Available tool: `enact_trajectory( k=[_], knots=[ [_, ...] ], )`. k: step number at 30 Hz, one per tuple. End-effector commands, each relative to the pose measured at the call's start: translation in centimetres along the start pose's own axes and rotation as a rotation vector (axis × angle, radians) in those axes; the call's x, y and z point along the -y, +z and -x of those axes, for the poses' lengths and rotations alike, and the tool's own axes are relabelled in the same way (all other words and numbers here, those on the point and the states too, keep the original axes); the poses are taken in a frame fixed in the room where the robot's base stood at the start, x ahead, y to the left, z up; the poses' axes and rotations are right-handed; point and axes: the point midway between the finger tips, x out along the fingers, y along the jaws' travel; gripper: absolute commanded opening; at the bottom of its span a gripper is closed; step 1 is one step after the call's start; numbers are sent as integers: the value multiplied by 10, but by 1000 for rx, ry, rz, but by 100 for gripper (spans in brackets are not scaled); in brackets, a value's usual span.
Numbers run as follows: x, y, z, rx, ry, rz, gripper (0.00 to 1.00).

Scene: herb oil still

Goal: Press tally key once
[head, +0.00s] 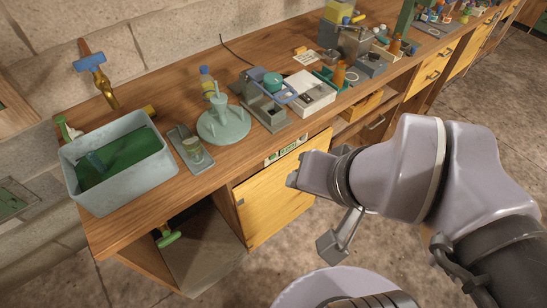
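No part is clearly readable as the tally key at this size. A white box (304,93) with a small dark part on its top stands on the bench. A small pale panel with green marks (286,149) sits on the bench's front edge, above a yellow cabinet door. I cannot tell whether either carries the key. My gripper (293,180) is in front of that door, below and right of the panel, apart from the bench top. Its fingers are too small and foreshortened to show whether they are open or shut.
A tray with a jar (193,149), a pale green stand (223,124) and a grey holder (266,114) follow rightward. Open floor (480,100) lies right.

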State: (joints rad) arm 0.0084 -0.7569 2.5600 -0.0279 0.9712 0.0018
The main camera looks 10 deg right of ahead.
Motion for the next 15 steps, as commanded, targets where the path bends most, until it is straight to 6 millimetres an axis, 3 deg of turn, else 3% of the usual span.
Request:
enact_trajectory(
  k=[1,6,15],
  knots=[
    [0,0,0,0,0,0,31],
    [0,0,0,0,0,0,0],
    [0,0,0,0,0,0,0]
  ],
)
